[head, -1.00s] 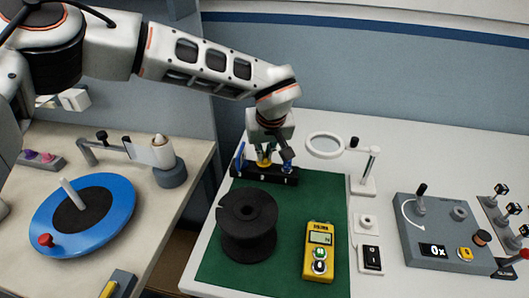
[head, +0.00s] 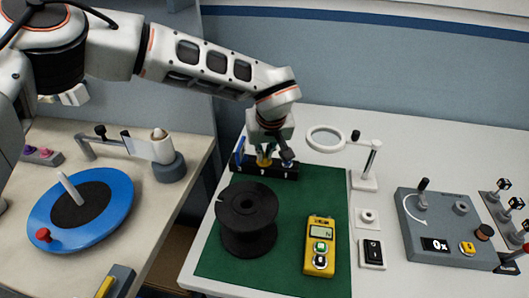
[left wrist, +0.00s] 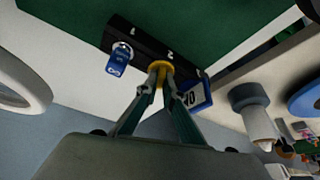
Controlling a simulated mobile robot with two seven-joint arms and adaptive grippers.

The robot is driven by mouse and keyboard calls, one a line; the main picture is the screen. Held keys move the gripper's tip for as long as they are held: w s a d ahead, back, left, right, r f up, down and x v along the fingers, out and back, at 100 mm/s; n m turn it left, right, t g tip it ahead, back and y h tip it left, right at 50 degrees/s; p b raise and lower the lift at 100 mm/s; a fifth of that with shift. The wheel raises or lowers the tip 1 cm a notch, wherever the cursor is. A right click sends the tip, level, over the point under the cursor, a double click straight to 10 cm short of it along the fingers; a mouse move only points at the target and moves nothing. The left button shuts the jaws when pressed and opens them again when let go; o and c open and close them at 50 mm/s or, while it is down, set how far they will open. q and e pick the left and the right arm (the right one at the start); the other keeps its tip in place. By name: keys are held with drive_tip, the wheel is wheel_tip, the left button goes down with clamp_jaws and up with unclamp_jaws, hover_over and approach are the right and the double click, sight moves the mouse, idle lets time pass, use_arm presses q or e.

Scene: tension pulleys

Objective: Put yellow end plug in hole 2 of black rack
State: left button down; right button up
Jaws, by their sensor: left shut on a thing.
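The black rack (head: 264,172) stands at the back edge of the green mat, with white numbers on its face. In the left wrist view the rack (left wrist: 140,41) shows a "2" beside its middle place. My left gripper (head: 264,156) is over the middle of the rack, pointing down. In the left wrist view the gripper (left wrist: 161,70) is shut on the yellow end plug (left wrist: 159,65), which is at the middle place by the "2". How deep the plug sits is hidden by the fingers. My right gripper is not in view.
Blue-tagged pieces sit at either side of the plug on the rack, one tag (left wrist: 118,60) and another tag (left wrist: 196,96) close to my fingers. A black spool (head: 247,216) and yellow meter (head: 320,246) stand on the mat (head: 285,215). A ring magnifier (head: 326,139) stands to the right.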

use_arm(q)
drive_tip(key=shift+f, duration=0.1)
drive_tip(key=c, duration=2.1)
unclamp_jaws()
drive_tip(key=v, duration=1.2)
